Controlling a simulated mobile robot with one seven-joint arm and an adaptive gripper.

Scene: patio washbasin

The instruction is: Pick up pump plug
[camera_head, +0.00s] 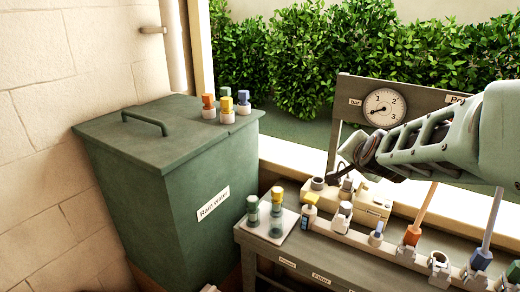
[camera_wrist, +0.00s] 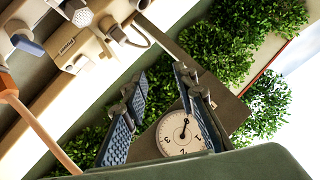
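My gripper (camera_wrist: 160,78) is open and empty in the wrist view, its two blue-padded fingers spread with hedge and a dial between them. In the head view my gripper (camera_head: 345,168) hangs just above a cream box (camera_head: 372,208) with round sockets on top. A grey-topped plug (camera_head: 346,188) stands at that box, partly behind my gripper. The box's small label also shows in the wrist view (camera_wrist: 67,44), but is too small to read surely. Another pale plug (camera_head: 341,214) stands in the strip in front. I cannot tell which plug is the pump plug.
A socket strip (camera_head: 325,229) along the bench holds yellow, blue and orange plugs. A pressure dial (camera_head: 384,107) stands behind my gripper.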

